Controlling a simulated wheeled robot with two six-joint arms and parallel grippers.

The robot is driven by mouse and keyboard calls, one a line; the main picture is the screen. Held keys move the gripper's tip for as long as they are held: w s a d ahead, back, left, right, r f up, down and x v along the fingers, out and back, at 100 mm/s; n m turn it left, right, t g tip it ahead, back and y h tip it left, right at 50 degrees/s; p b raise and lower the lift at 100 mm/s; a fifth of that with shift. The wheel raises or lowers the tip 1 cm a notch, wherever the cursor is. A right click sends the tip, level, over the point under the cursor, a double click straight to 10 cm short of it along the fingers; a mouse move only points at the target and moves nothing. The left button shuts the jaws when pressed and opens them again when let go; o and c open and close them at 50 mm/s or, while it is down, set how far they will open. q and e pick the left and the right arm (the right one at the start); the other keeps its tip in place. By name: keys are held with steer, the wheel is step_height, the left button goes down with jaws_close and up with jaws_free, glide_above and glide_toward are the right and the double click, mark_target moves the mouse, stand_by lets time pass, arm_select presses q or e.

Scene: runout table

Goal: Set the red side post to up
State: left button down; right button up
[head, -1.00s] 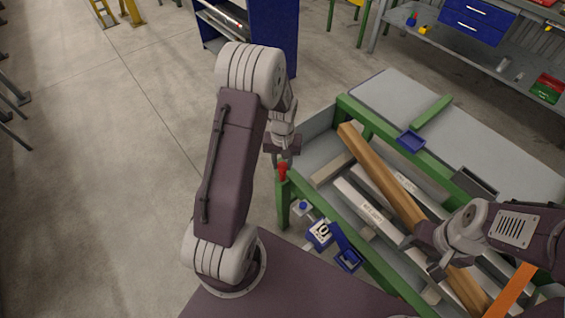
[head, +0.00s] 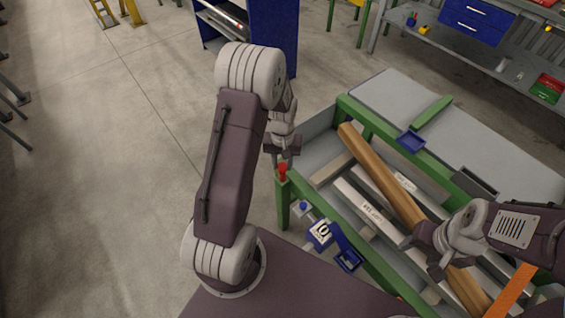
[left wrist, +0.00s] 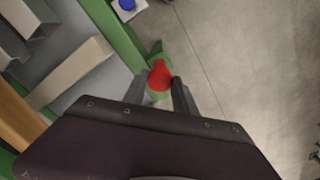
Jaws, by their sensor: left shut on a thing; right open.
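The red side post (head: 283,171) is a small red knob on top of the green corner leg of the runout table, at its near left corner. In the left wrist view the red post (left wrist: 160,75) sits between my left fingertips. My left gripper (head: 283,163) points down at it and is shut on it; the fingers show on either side of the red post in the left wrist view (left wrist: 157,88). My right gripper (head: 440,262) is at the right over the table's bars, open; its fingertips are partly hidden.
The green-framed table (head: 377,271) holds a wooden beam (head: 385,180) and several grey bars. A blue box with a dial (head: 319,234) and a blue tray (head: 347,260) are on its near side. A blue cabinet (head: 272,35) stands behind.

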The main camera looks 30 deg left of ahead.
arm_select(q)
steer(key=shift+r, duration=0.1)
stand_by(0.5)
step_height(320, 180, up, 20)
steer(key=p, duration=1.6)
steer(key=shift+p, duration=0.4)
steer(key=c, duration=1)
jaws_free()
steer(key=shift+f, duration=0.2)
step_height(320, 180, up, 9)
